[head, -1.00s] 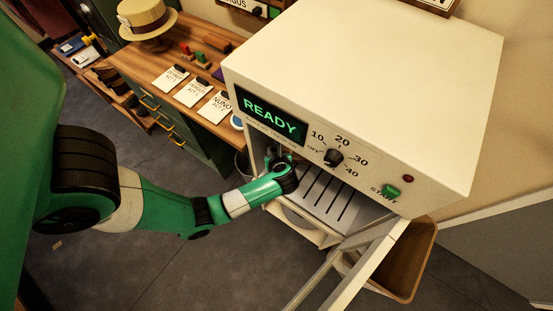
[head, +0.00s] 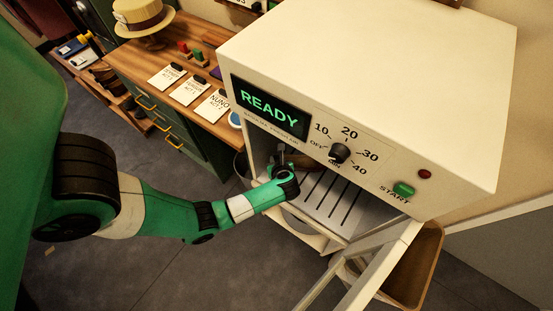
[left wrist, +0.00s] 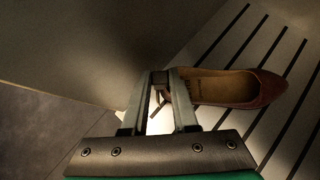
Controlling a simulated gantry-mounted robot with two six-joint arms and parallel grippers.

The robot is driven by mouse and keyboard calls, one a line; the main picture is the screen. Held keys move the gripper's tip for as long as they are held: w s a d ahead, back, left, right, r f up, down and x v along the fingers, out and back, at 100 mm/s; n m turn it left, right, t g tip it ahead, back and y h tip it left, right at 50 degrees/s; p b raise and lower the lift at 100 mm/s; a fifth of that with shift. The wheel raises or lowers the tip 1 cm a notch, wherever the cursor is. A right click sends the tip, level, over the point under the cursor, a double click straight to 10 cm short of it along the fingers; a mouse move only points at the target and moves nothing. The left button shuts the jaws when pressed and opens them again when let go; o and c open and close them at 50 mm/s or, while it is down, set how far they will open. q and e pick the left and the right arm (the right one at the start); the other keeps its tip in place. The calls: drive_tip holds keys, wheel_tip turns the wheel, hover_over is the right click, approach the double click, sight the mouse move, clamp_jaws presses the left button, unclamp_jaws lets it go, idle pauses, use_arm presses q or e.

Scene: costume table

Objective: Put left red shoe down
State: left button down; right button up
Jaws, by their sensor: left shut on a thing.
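The red shoe (left wrist: 265,90) shows in the left wrist view, upright over a slotted metal rack (left wrist: 292,60), toe pointing right. I cannot tell whether its sole touches the rack. My left gripper (left wrist: 163,78) is shut on the shoe's heel end, which the fingers partly hide. In the head view, my left gripper (head: 288,166) reaches into the front opening of a white cabinet (head: 385,65), above the left part of the rack (head: 340,200). Only a dark brownish part of the shoe shows there, under the control panel. My right gripper is not in view.
The cabinet's panel has a lit READY display (head: 269,106), a dial (head: 340,153) and a green START button (head: 404,189). Its door (head: 368,262) stands open at the front right. A wooden counter (head: 150,60) with cards and a straw hat (head: 142,17) is behind left.

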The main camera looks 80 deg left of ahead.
use_arm(q)
drive_tip(key=c, duration=0.7)
unclamp_jaws()
drive_tip(key=shift+d+r+p, duration=0.25)
drive_tip(key=shift+r+p, duration=0.1)
drive_tip(key=shift+r, duration=0.05)
drive_tip(key=p+v, duration=0.4)
drive_tip(key=v, duration=0.7)
drive_tip(key=shift+d, duration=0.15)
